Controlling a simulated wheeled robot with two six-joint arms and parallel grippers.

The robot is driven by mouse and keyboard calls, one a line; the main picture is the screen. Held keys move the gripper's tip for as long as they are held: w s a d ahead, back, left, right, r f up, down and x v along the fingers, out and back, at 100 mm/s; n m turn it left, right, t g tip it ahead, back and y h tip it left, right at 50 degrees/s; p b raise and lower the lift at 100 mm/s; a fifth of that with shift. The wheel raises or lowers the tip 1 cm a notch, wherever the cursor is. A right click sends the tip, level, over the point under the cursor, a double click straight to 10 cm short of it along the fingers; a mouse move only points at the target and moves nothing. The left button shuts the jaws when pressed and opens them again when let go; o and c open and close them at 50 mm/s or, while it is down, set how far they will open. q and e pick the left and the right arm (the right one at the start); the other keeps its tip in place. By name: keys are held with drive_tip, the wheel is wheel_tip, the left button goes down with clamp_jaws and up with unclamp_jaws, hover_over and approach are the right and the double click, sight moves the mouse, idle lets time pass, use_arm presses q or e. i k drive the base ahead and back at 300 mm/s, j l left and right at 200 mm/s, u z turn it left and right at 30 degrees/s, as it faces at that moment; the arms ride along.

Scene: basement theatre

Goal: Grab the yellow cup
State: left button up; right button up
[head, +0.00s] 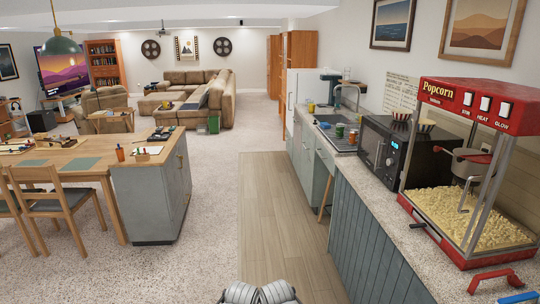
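Neither of my grippers shows clearly; only rounded grey parts of my own body show at the bottom edge of the head view. Nothing is seen touching the yellow object.
A green can (339,130) and another can (353,136) stand by the sink. A microwave (382,145) and red popcorn machine (470,160) fill the right counter. A wooden floor strip (285,195) is clear between this counter and the island (150,195).

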sight(312, 106)
drive_tip(key=i, duration=3.4)
drive_tip(key=i+j, duration=0.1)
drive_tip(key=i, duration=3.25)
drive_tip(key=i+l, duration=0.1)
drive_tip(key=l, duration=0.25)
drive_tip(key=i+l, duration=0.15)
drive_tip(key=l, duration=0.2)
